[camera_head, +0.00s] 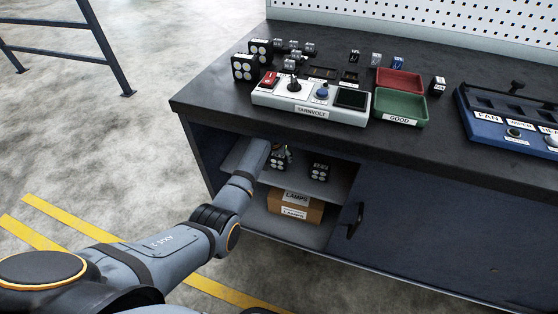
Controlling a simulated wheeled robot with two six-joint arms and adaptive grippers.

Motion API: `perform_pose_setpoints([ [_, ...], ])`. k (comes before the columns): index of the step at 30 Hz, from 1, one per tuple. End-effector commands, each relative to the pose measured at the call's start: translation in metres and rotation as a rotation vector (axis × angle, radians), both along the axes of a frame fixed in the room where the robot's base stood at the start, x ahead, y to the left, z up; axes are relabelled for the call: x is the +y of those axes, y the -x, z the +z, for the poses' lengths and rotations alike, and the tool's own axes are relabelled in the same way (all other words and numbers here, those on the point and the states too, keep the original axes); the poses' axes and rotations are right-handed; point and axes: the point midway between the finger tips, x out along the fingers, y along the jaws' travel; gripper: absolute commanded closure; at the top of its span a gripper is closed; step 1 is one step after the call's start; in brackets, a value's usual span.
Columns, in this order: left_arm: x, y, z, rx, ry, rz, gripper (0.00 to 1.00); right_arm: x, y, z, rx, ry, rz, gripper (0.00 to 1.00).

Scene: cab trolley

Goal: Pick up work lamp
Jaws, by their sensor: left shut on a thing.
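My left arm reaches into the open shelf under the bench. My left gripper (286,151) is small and partly hidden by my own arm; it is shut on a black work lamp (277,163) with pale round lenses. I cannot tell whether that lamp touches the shelf. Another work lamp (319,172) stands to its right on the upper shelf. Two more work lamps, a nearer one (244,68) and a farther one (261,50), stand on the bench top's left end. My right gripper is out of view.
A cardboard box (314,210) labelled LAMPS sits on the lower shelf. A dark door with a handle (355,220) closes the cabinet to the right. The bench top (430,138) overhangs the shelf. It carries a TARNVOLT panel (311,102), a green GOOD tray (401,107) and a red tray (400,81).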

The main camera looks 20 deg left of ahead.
Motion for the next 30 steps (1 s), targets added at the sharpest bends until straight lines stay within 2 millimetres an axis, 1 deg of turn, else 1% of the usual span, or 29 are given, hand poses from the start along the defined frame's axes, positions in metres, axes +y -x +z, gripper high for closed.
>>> perform_pose_setpoints([
  [6,0.000,0.000,0.001,-0.002,0.000,0.000,0.80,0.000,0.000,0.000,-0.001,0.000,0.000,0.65],
  [10,0.000,-0.001,0.008,-0.003,0.000,0.000,0.81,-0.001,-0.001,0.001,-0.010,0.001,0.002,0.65],
  [13,0.000,-0.001,0.019,-0.003,0.000,0.000,0.81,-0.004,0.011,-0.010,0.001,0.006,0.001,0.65],
  [17,0.001,0.022,0.017,0.002,0.000,0.000,0.81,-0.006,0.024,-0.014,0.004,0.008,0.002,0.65],
  [20,0.001,0.044,0.018,0.001,0.000,0.000,0.81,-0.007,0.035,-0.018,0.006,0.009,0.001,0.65],
  [24,0.002,0.078,0.018,0.000,0.000,0.000,0.81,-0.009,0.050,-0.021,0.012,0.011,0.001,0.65],
  [30,0.004,0.126,0.017,0.001,0.000,0.000,0.81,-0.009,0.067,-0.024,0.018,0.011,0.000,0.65],
])
